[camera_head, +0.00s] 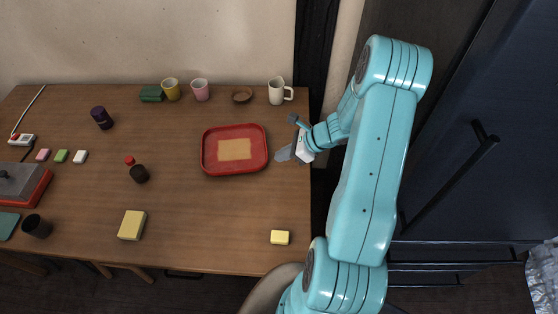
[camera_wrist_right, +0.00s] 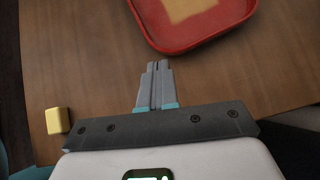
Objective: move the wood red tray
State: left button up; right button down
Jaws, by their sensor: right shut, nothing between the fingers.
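The red tray (camera_head: 205,165) lies flat on the wooden table, right of its middle, with a tan wood-coloured patch in its floor. In the right wrist view its near rim (camera_wrist_right: 190,47) shows at the top, and the rest is cut off. My right gripper (camera_head: 280,157) is just right of the tray, its fingers pointing at the tray's right side. In the right wrist view my right gripper (camera_wrist_right: 157,68) is shut with its fingers together and nothing between them, apart from the tray. My left gripper is in neither view.
A yellow block (camera_head: 279,237) lies near the front right edge; a larger yellow block (camera_head: 132,225) is at front left. A white mug (camera_head: 277,92), brown bowl (camera_head: 242,95), pink cup (camera_head: 201,90) and yellow mug (camera_head: 171,89) stand behind. A red-capped bottle (camera_head: 138,173) is left.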

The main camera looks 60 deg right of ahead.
aim_at(270, 169)
notch_tip(270, 169, down, 5)
jog(key=shift+w+r, duration=0.1)
jog(key=shift+w, duration=0.05)
jog(key=shift+w+a, duration=0.1)
jog(key=shift+w, duration=0.15)
jog(key=shift+w+a, duration=0.15)
jog(key=shift+w, duration=0.1)
